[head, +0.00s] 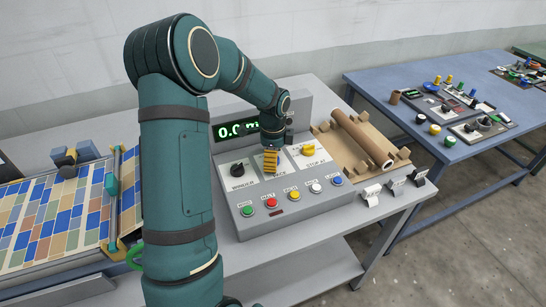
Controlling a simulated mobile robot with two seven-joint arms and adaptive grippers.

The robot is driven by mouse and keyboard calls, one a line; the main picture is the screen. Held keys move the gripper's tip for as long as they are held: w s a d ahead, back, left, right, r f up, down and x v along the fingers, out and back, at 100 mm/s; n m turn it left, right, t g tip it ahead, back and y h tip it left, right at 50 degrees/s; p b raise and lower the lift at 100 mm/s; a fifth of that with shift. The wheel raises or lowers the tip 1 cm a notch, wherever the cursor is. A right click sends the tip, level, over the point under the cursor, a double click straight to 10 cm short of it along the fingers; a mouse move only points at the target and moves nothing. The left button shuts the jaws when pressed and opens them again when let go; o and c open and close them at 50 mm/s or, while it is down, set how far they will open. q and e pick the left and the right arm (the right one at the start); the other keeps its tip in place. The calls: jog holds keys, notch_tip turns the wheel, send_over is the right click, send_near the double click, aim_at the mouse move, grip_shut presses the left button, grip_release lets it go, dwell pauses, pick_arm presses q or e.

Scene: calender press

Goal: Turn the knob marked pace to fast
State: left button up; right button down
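The control panel (255,228) is a grey sloped box on the table. Its middle label reads roughly "PACE" (279,176); the knob above that label is hidden behind my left gripper (271,163). The gripper points down at that spot with yellow-and-dark striped fingers. I cannot tell whether it touches or grips the knob, or how far apart its fingers are. A black knob (237,170) marked "WINDER" is to the left, and a yellow knob (309,150) marked "STOP AT" is to the right. The knob's setting cannot be read. My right gripper is out of view.
Several coloured buttons, including a red one (271,203), line the panel's front. A green-lit display (232,130) stands behind, partly covered. A cardboard roll (362,139) lies to the right. A tiled sheet (50,215) is at left. A blue table (390,78) stands at right.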

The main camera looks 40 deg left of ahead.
pick_arm(q)
jog(key=shift+r, duration=0.1)
notch_tip(320, 180, up, 12)
dwell(0.5)
dwell(0.5)
